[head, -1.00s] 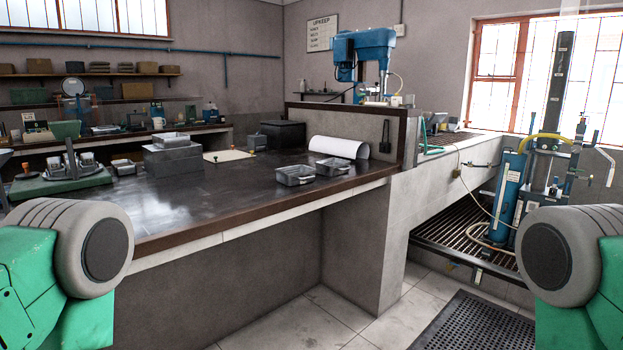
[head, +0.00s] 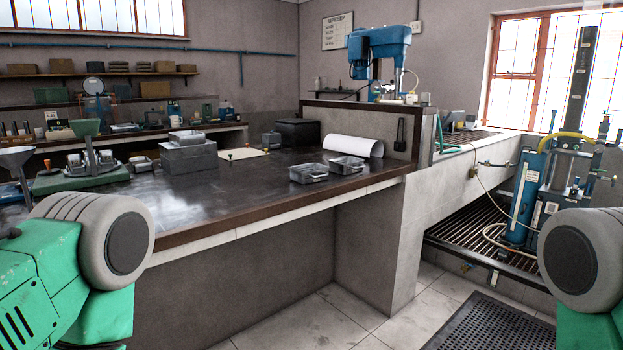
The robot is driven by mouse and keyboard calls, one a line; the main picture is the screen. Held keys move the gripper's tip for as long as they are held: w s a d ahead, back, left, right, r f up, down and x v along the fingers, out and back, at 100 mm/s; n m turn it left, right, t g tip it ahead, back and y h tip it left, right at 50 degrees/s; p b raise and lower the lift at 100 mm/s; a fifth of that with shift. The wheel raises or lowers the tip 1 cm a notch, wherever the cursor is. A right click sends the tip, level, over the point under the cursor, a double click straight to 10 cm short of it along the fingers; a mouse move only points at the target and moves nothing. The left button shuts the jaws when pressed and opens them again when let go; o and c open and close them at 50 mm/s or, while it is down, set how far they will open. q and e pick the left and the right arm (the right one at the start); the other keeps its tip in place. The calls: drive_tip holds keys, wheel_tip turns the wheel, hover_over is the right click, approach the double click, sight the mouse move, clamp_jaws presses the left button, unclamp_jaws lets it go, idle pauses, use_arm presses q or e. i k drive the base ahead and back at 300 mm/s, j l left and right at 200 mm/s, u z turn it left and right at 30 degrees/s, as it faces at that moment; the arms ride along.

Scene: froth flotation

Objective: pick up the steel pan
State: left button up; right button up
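Two small grey metal pans sit side by side near the front right of the dark bench top. The left one (head: 309,174) is nearer the bench's front edge, and the right one (head: 347,165) is just behind it. I cannot tell which of them is the steel pan. Another shallow metal pan (head: 184,138) rests on a grey block (head: 188,158) farther left. Only the rounded green and grey links of my two arms show at the lower left and lower right. Neither gripper is in view.
A blue machine (head: 380,53) stands beyond. A balance-like green stand (head: 80,178) is at left.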

sight(310, 173)
drive_tip(key=i+l, duration=0.2)
drive_tip(key=i, duration=0.3)
drive_tip(key=i+l, duration=0.15)
drive_tip(key=i, duration=0.4)
drive_tip(key=i+l+z, duration=0.1)
drive_tip(key=i, duration=0.4)
drive_tip(key=l, duration=0.1)
